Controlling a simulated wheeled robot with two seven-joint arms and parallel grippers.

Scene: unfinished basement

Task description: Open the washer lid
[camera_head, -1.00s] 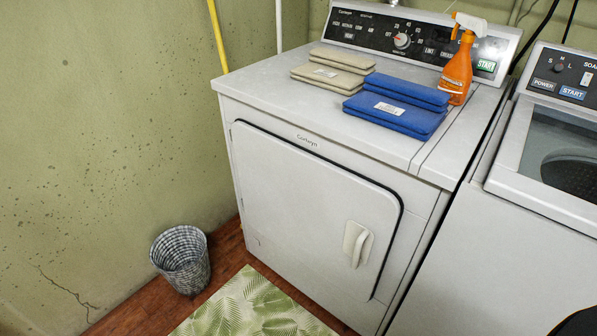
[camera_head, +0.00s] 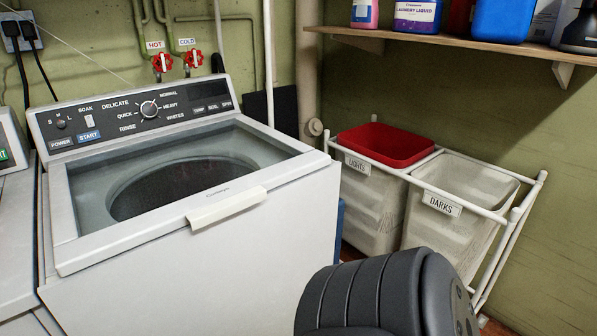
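The washer (camera_head: 270,225) is a white top-loader at the left of the head view. Its lid (camera_head: 110,245) is down, a pale frame around a clear window, with the dark round drum showing through. A white handle (camera_head: 228,208) sticks out at the lid's front edge. The control panel (camera_head: 130,115) stands upright behind the lid. A dark grey part of my own body shows at the bottom, in front and to the right of the washer. Neither of my grippers shows.
A white-framed hamper (camera_head: 515,215) with bins labelled LIGHTS and DARKS stands right of the washer. A red basket (camera_head: 388,143) sits on the LIGHTS side. A wooden shelf (camera_head: 440,42) with detergent bottles hangs above. The dryer's edge (camera_head: 17,240) is at the far left.

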